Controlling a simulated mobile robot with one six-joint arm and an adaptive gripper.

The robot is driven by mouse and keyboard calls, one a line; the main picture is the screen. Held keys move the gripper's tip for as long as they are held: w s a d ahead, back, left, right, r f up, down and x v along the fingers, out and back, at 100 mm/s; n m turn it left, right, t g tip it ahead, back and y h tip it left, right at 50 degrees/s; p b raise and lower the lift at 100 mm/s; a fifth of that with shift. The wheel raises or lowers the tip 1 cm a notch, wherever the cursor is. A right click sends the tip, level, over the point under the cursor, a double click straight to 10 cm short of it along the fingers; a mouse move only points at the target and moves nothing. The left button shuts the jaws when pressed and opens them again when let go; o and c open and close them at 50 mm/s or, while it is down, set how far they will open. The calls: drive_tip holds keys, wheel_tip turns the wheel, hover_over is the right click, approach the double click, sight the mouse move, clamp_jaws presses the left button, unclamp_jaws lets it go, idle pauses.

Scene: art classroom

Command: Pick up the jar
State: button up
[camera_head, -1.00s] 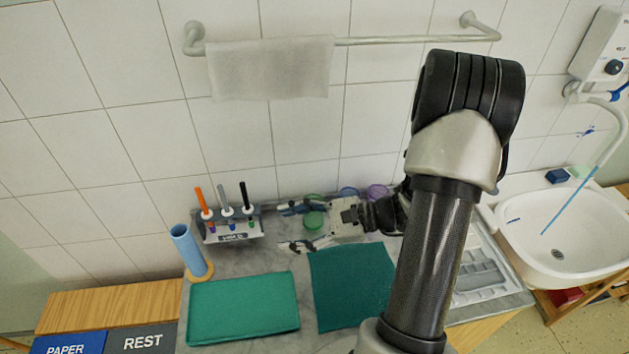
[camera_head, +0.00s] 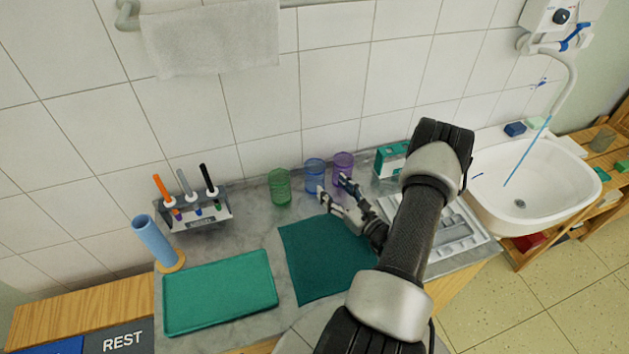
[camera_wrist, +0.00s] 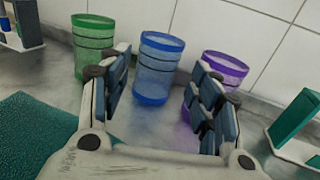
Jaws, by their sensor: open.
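Three see-through jars stand upright in a row against the tiled wall: a green jar (camera_head: 279,187), a blue jar (camera_head: 315,176) and a purple jar (camera_head: 343,165). My gripper (camera_head: 334,190) is open and empty, low over the counter just in front of the blue and purple jars. In the wrist view the blue jar (camera_wrist: 154,68) stands ahead between the open fingers (camera_wrist: 165,95). The green jar (camera_wrist: 92,45) is beyond the left finger. The purple jar (camera_wrist: 222,70) is partly hidden behind the right finger.
A marker rack (camera_head: 200,208) and a blue tube (camera_head: 153,243) stand at the left. A green tray (camera_head: 220,292) and a dark green mat (camera_head: 318,262) lie in front. A green-white box (camera_head: 390,160) stands right of the jars. A sink (camera_head: 530,180) is further right.

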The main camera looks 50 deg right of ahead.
approach(309, 165)
drive_tip(key=shift+w+d+b, duration=0.15)
drive_tip(key=shift+w+b, duration=0.2)
drive_tip(key=shift+w, duration=0.5)
drive_tip(key=w, duration=0.1)
drive_tip(key=w+b, duration=0.1)
drive_tip(key=w, duration=0.2)
drive_tip(key=shift+w+d+f, duration=0.1)
drive_tip(key=shift+d+f, duration=0.2)
drive_tip(key=shift+d, duration=0.1)
drive_tip(key=shift+w+d+r+b, duration=0.15)
drive_tip(key=shift+w+b, duration=0.15)
drive_tip(key=shift+w, duration=0.2)
drive_tip(key=shift+c, duration=0.3)
drive_tip(key=c, duration=0.7)
drive_tip(key=shift+o, duration=0.2)
